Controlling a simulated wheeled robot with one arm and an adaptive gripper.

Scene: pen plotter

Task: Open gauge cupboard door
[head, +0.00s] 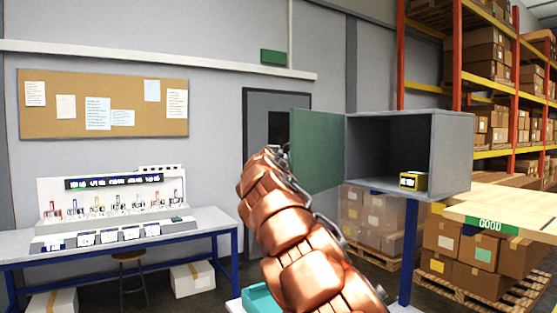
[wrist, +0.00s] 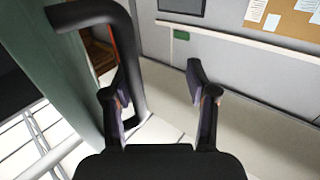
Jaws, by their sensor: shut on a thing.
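The gauge cupboard (head: 452,150) is a grey box on a blue post, right of centre in the head view. Its green door (head: 318,150) stands swung out to the left, and the dark interior shows. A yellow gauge (head: 414,181) sits on the cupboard floor at the right. In the wrist view the green door (wrist: 75,80) is at the left with its dark bent handle (wrist: 128,55). My copper arm hides most of the gripper in the head view.
A workbench (head: 205,222) with a lit instrument panel stands at the left, with a stool under it. A wooden counter (head: 510,208) marked GOOD is at the right. Pallets of boxes and tall racks stand behind. A teal tray (head: 262,298) is low by my arm.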

